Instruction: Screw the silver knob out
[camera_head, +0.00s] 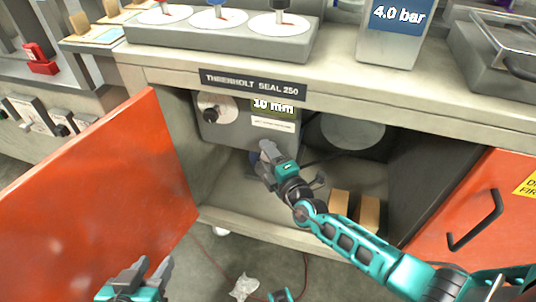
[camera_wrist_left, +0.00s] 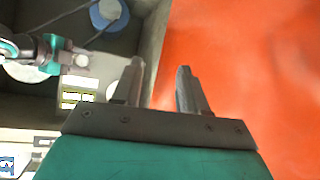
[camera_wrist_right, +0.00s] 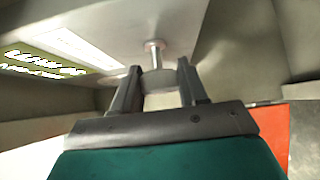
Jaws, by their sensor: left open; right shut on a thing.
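The silver knob (camera_wrist_right: 158,78) sits on a thin shaft below the grey box (camera_wrist_right: 130,20) in the right wrist view. My right gripper (camera_wrist_right: 158,84) is shut on it, one finger on each side. In the head view my right gripper (camera_head: 266,151) reaches into the cabinet at the lower edge of the box (camera_head: 240,130) and hides the knob. The left wrist view shows the knob (camera_wrist_left: 82,60) at the tips of my right gripper. My left gripper (camera_head: 154,264) is open and empty in front of the orange door; its fingers (camera_wrist_left: 151,85) show apart.
The open orange door (camera_head: 90,185) stands at the left, another orange door (camera_head: 485,205) at the right. The box carries a dial with a black knob (camera_head: 210,114) and a "10 mm" display (camera_head: 273,107). Brown blocks (camera_head: 368,212) stand on the cabinet floor. The worktop (camera_head: 350,82) overhangs.

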